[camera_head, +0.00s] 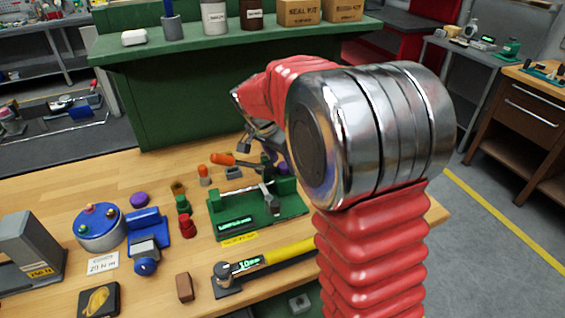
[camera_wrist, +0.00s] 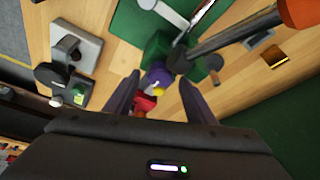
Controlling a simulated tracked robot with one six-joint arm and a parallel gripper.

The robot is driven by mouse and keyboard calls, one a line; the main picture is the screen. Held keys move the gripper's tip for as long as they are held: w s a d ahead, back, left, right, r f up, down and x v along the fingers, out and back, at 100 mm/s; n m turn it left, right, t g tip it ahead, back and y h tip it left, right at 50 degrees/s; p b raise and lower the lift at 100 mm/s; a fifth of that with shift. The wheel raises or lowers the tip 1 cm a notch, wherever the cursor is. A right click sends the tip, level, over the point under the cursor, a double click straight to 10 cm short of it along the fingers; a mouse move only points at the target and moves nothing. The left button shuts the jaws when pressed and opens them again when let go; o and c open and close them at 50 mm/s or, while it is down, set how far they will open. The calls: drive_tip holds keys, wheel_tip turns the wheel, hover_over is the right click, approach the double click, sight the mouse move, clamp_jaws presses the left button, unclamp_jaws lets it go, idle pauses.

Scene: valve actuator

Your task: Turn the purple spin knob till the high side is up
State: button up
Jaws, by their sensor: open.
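The purple knob (camera_wrist: 157,74) sits at the end of a green block (camera_wrist: 158,50) in the wrist view, with a pale or yellow patch on it. Which side of it is high cannot be told. A small purple part (camera_head: 283,168) shows at the green fixture (camera_head: 262,212) in the head view, mostly hidden by my arm. My gripper (camera_wrist: 156,88) is open, its two dark fingers on either side of the knob in the wrist picture; contact cannot be told. In the head view my gripper (camera_head: 262,140) is partly hidden behind my red arm.
An orange-handled tool (camera_head: 222,159) lies close behind the fixture; its dark shaft (camera_wrist: 235,38) passes near the knob. A yellow-handled torque wrench (camera_head: 270,258), a blue vise-like device (camera_head: 147,228) and several small parts stand on the wooden bench (camera_head: 60,189). A green shelf (camera_head: 200,45) stands behind.

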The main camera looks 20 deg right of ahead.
drive_tip(key=v, duration=1.2)
drive_tip(key=shift+r, duration=0.35)
drive_tip(key=shift+a, duration=0.1)
drive_tip(key=s+a+f+n+t+y, duration=0.1)
drive_tip(key=s+n, duration=0.5)
drive_tip(key=s, duration=0.7)
drive_tip(key=s+a+f+n+t+y, duration=0.2)
drive_tip(key=s+a+n, duration=0.3)
drive_tip(key=s, duration=0.8)
drive_tip(key=shift+s+f+n+t+y, duration=0.35)
drive_tip(key=shift+f+n+y, duration=0.25)
drive_tip(key=shift+f+n, duration=0.3)
